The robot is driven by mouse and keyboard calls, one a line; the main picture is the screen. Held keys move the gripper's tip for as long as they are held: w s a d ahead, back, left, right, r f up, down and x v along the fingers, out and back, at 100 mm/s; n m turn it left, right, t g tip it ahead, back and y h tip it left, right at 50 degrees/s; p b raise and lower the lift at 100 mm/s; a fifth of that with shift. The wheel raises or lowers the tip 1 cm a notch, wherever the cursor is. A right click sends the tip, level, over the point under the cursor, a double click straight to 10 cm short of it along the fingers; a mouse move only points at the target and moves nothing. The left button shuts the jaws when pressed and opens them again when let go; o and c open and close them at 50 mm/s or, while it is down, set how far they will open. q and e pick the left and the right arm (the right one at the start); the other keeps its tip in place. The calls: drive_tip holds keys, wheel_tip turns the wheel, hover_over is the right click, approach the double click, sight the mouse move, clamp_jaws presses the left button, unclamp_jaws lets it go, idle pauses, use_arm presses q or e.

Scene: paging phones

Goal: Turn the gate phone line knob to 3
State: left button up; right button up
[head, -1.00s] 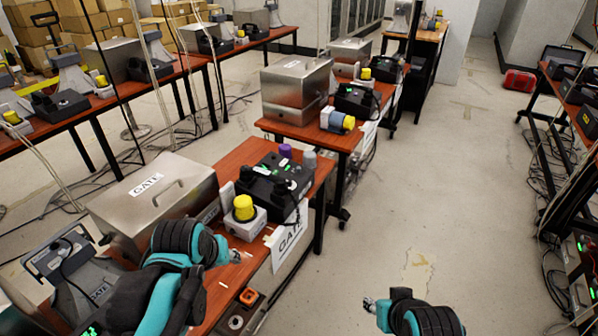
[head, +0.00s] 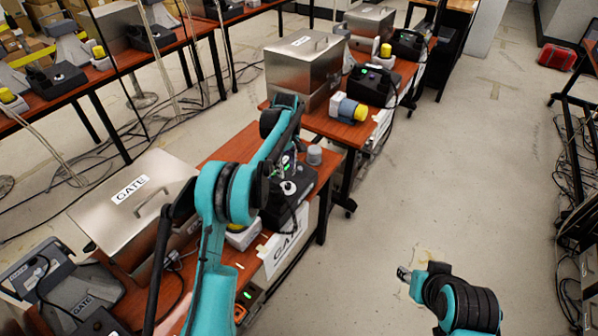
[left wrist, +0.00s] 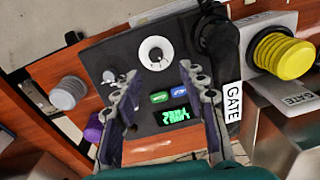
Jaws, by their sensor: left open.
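The gate phone (head: 290,203) is a black box on the near wooden table, partly hidden by my left arm in the head view. In the left wrist view its top shows a large white knob (left wrist: 155,53), a smaller grey knob (left wrist: 110,76), a lit green display (left wrist: 173,117), two small buttons and a handset labelled GATE (left wrist: 225,55). The knob's setting is too small to read. My left gripper (left wrist: 159,70) is open and empty above the phone, its two fingers on either side of the view below the white knob. My right gripper (head: 403,273) is over the floor, away from the table.
A yellow button on a white base (left wrist: 280,55) stands beside the phone. A grey cylinder (left wrist: 68,92) and a purple one (left wrist: 93,128) stand on its other side. A steel GATE box (head: 135,200) stands to the left. Floor right of the table is clear.

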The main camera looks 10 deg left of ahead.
sight(288, 184)
use_arm(q)
drive_tip(key=shift+w+d+f, duration=0.1)
drive_tip(key=shift+w+f, duration=0.35)
drive_tip(key=shift+f, duration=0.25)
wheel_tip(288, 184, down, 7)
drive_tip(key=b, duration=0.2)
drive_tip(key=shift+f+b, duration=0.15)
drive_tip(key=shift+b, duration=0.2)
clamp_jaws()
